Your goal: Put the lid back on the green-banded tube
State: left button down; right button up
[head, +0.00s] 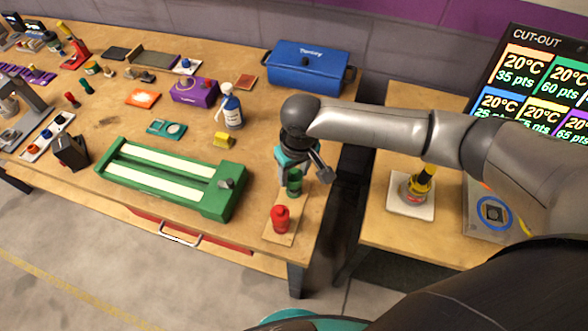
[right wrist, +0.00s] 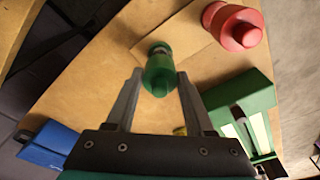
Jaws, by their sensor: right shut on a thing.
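My right gripper (head: 291,172) reaches down over the near right corner of the long workbench. It is shut on a green cylindrical piece (head: 294,187), which has a narrower and a wider part. In the right wrist view the green piece (right wrist: 158,75) sits between the two fingertips (right wrist: 160,76). I cannot tell whether it is the lid alone or a lidded tube, or whether it touches the small wooden board (head: 272,237) below. A red piece of similar shape (head: 280,220) stands upright on that board. No green band on a tube can be made out. My left gripper is not in view.
A green two-slot track (head: 170,178) lies left of the board. A gap separates the bench from the right table (head: 385,225).

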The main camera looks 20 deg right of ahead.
jog(key=shift+p, duration=0.55)
dwell(0.6)
dwell(0.4)
jog(key=o, duration=1.6)
jog(key=shift+c, duration=0.2)
jog(key=shift+r+p, duration=3.5)
jog(key=shift+p, duration=0.95)
grip_shut()
